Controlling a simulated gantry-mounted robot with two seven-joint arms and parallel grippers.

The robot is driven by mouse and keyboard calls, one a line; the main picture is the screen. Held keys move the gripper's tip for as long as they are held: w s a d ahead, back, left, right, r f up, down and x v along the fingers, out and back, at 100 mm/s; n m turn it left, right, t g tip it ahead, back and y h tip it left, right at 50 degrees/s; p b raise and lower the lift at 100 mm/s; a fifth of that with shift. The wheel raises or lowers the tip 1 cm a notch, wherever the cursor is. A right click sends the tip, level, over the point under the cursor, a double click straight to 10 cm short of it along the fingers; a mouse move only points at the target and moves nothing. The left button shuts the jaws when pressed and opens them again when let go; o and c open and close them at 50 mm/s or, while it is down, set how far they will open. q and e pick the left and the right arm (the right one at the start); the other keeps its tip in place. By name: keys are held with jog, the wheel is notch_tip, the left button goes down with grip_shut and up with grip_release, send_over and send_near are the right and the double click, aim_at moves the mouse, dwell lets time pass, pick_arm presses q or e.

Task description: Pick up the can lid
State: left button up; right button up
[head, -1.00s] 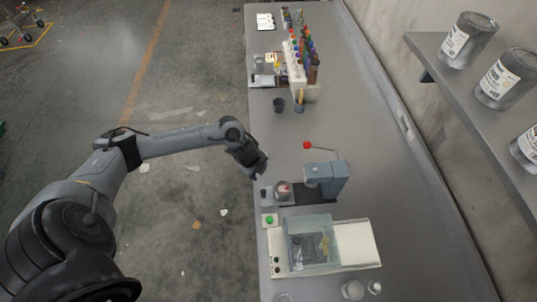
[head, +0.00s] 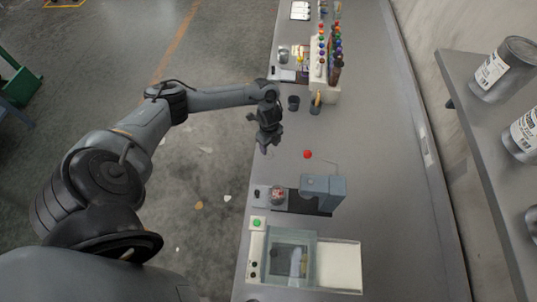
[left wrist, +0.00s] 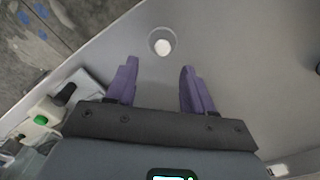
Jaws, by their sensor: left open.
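My left gripper (head: 265,147) is above the bench near its left edge, pointing down, its fingers apart and empty. In the left wrist view its two purple fingers (left wrist: 159,78) are spread. Just beyond their tips a round grey thing with a pale centre (left wrist: 162,43) is on the bench; I cannot tell whether it is the can lid or a cup. In the head view I cannot make out the lid. An open can with reddish contents (head: 278,195) stands at the grey lever press (head: 323,190). My right gripper is not in view.
A pale machine with a green button (head: 258,223) and clear box is at the near end. Two dark cups (head: 293,103) and a rack of coloured bottles (head: 320,68) stand farther up. A shelf with cans (head: 503,70) is at right.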

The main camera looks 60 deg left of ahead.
pick_arm(q)
jog(key=shift+a+f, duration=0.25)
jog(key=shift+f, duration=1.05)
jog(key=shift+a+f, duration=0.2)
jog(key=shift+f, duration=1.05)
grip_shut()
